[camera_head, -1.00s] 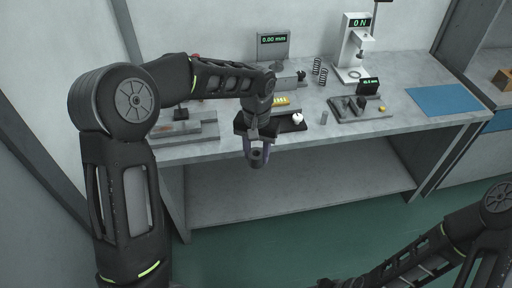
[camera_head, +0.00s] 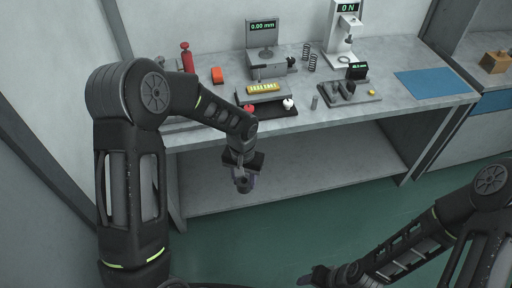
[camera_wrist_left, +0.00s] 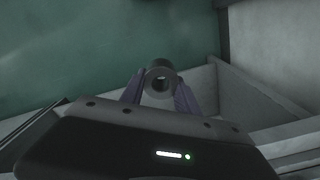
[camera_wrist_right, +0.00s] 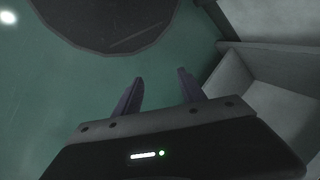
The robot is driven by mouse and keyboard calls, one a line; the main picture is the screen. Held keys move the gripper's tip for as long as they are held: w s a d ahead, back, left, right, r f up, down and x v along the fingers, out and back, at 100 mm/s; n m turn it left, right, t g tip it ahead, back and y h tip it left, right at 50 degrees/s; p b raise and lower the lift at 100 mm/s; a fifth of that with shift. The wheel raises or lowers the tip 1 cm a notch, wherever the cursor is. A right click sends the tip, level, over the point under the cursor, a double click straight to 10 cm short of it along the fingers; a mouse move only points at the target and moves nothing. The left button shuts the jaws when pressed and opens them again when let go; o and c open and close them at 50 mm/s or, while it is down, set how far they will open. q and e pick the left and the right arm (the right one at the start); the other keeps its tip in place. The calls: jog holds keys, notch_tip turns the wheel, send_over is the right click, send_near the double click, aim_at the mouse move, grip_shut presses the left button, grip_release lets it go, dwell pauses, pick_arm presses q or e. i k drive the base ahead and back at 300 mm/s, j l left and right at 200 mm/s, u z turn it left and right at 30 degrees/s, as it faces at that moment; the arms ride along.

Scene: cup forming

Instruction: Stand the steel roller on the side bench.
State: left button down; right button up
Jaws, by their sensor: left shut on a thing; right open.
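The steel roller (camera_wrist_left: 164,68), a short grey cylinder with a hole through its middle, sits between the two fingers of my left gripper (camera_wrist_left: 158,88). My left gripper (camera_head: 244,182) is shut on it and points down, in front of the main bench's front edge, over the open lower space. In the head view the roller is mostly hidden by the fingers. The side bench (camera_head: 496,122) appears to be the grey one at the far right. My right gripper (camera_wrist_right: 160,78) is open and empty; it shows small at the bottom of the head view (camera_head: 316,277).
The main bench (camera_head: 390,108) carries a display (camera_head: 262,35), a force stand (camera_head: 343,30), a gauge fixture (camera_head: 350,92), springs, a red bottle-like object (camera_head: 187,60) and a blue mat (camera_head: 424,83). A wooden block (camera_head: 495,62) stands on the right bench.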

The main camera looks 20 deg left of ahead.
aim_at(434, 82)
jog(key=i+l+z, duration=0.2)
jog(key=i+l, duration=0.3)
jog(key=l, duration=0.15)
jog(key=i+l+z, duration=0.2)
jog(key=i+l, duration=0.35)
jog(key=i+l+z, duration=0.25)
jog(key=i+l, duration=0.3)
jog(key=i+l+z, duration=0.2)
jog(key=i+l, duration=0.2)
jog(key=i, duration=0.25)
